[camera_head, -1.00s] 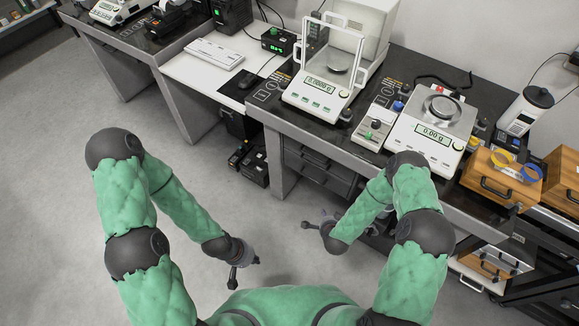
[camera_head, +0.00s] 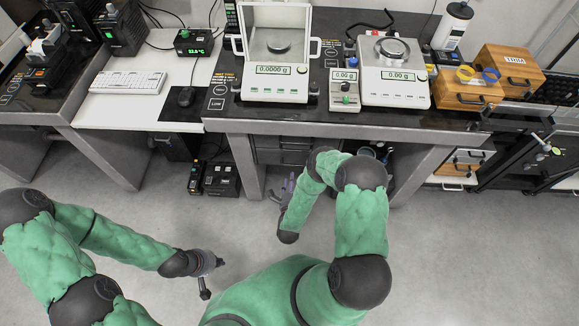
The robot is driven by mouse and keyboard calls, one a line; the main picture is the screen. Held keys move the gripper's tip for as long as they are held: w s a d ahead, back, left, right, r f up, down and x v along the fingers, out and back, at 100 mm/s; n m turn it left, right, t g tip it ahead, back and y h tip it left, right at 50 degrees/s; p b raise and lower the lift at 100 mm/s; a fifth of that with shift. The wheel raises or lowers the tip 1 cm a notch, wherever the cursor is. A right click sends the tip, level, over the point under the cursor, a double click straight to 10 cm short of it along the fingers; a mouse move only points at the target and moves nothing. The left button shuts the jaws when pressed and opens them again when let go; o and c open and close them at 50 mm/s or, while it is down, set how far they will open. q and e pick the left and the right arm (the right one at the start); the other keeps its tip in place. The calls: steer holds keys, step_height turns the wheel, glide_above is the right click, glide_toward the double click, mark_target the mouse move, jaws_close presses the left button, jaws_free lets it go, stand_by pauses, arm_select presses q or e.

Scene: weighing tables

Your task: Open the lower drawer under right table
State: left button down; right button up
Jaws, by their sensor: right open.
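The right table (camera_head: 240,126) is grey-framed with a dark top and carries the scales. Under it, on its left side, is a stack of dark grey drawers; the lower drawer (camera_head: 292,158) shows partly, and my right arm covers some of the stack. The drawer fronts look flush, but the lower part is too dark to tell details. My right gripper (camera_head: 283,187) is open and empty in front of and below the drawers, apart from them as far as I can see. My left gripper (camera_head: 212,263) hangs over the floor at lower left, and its fingers are unclear.
Black boxes (camera_head: 223,180) stand on the floor left of the right table's leg. On the table are an enclosed balance (camera_head: 275,85) and an open scale (camera_head: 396,88). Wooden drawer boxes (camera_head: 468,94) stand at right. The floor before the table is clear.

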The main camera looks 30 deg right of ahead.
steer(key=b+x, duration=0.2)
steer(key=x, duration=0.7)
steer(key=shift+b, duration=0.35)
jaws_close()
